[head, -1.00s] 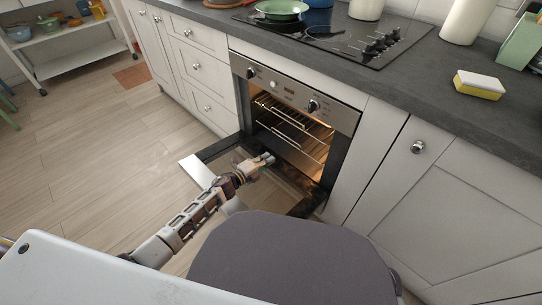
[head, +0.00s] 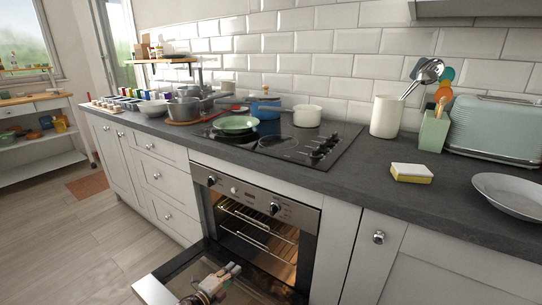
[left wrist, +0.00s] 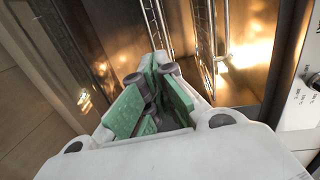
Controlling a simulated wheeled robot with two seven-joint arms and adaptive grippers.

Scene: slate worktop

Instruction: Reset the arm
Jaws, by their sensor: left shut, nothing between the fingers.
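My left gripper (head: 226,273) is low in the head view, in front of the oven and above its lowered door (head: 152,290). Its fingers are shut and empty. In the left wrist view, the green finger pads of my left gripper (left wrist: 155,75) point at the lit oven inside, with wire racks (left wrist: 208,45) ahead of them. The oven (head: 255,235) is open, and its racks look empty. My right gripper is not in view.
The slate worktop (head: 370,170) runs above the oven. On it are a green pan (head: 235,124), a white pot (head: 307,115), a sponge (head: 411,173), a plate (head: 513,193) and a toaster (head: 497,130). Open floor (head: 110,235) lies to the left.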

